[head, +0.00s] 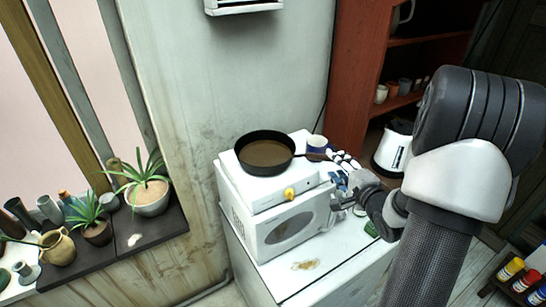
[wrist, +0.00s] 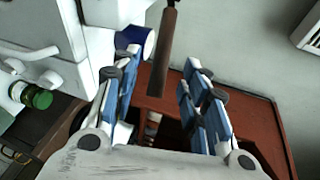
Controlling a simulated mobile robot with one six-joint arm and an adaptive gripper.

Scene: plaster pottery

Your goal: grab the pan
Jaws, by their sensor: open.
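A black frying pan (head: 265,152) with a brown inside sits on a small white hot plate (head: 266,187), which stands on a white microwave (head: 276,234). The pan's brown handle (head: 315,157) points right toward my gripper (head: 342,160). In the wrist view the handle (wrist: 165,55) hangs down from the top, and its end lies between the two blue-padded fingers of my gripper (wrist: 158,85). The fingers are spread apart, with a gap on both sides of the handle. The pan's body is outside the wrist view.
A blue and white mug (head: 317,144) stands just behind the handle, close to my fingers. A red-brown shelf (head: 355,95) with cups and a white kettle (head: 394,150) are at the right. Potted plants (head: 150,195) line the sill at the left.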

